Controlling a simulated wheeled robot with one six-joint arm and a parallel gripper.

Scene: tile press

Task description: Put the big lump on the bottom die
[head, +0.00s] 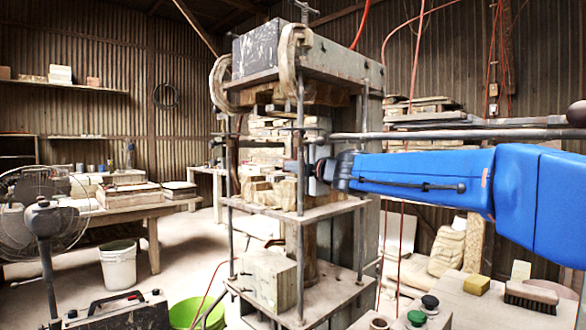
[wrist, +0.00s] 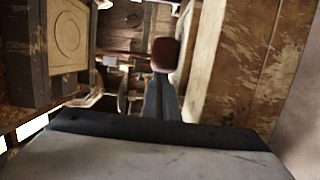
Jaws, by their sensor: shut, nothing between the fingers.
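The press (head: 336,60) stands in the middle of the head view. Pale, worn blocks (head: 262,192) rest on its middle plate (head: 335,208); they seem to be the bottom die, but its top is hard to make out. My gripper (head: 293,167) reaches in from the right between the press posts, just above these blocks. In the wrist view my gripper (wrist: 165,58) is shut, with a dark red-brown rounded end at its tips. A block with a round mark (wrist: 68,35) shows at the upper left there. I cannot make out the big lump in either view.
Metal posts (head: 300,130) stand close around my gripper. In the wrist view a scuffed wooden face (wrist: 245,60) is close on the right. A fan (head: 42,215) stands left.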

